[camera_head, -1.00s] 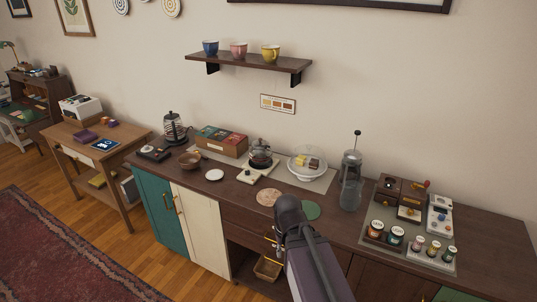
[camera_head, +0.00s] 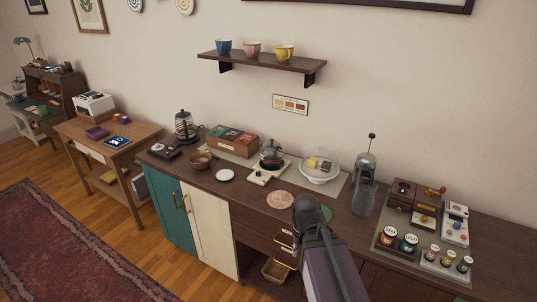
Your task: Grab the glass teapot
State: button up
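The glass teapot (camera_head: 271,155), with a dark lid and dark contents, sits on a small cream base (camera_head: 262,175) near the middle of the sideboard (camera_head: 235,192). A taller glass kettle-like vessel (camera_head: 185,126) with dark bands stands further left at the back. My arm rises from the bottom of the view, right of and nearer than the teapot. Its rounded dark end is apart from the teapot in the picture. My gripper's fingers do not show. Nothing is touching the teapot except its base.
A French press (camera_head: 365,187) stands further right. A round mat (camera_head: 279,200) and a white coaster (camera_head: 225,175) lie in front. A wall shelf (camera_head: 262,61) holds cups.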

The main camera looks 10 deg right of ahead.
aim_at(270, 159)
jog(key=i, duration=0.95)
jog(key=z, duration=0.05)
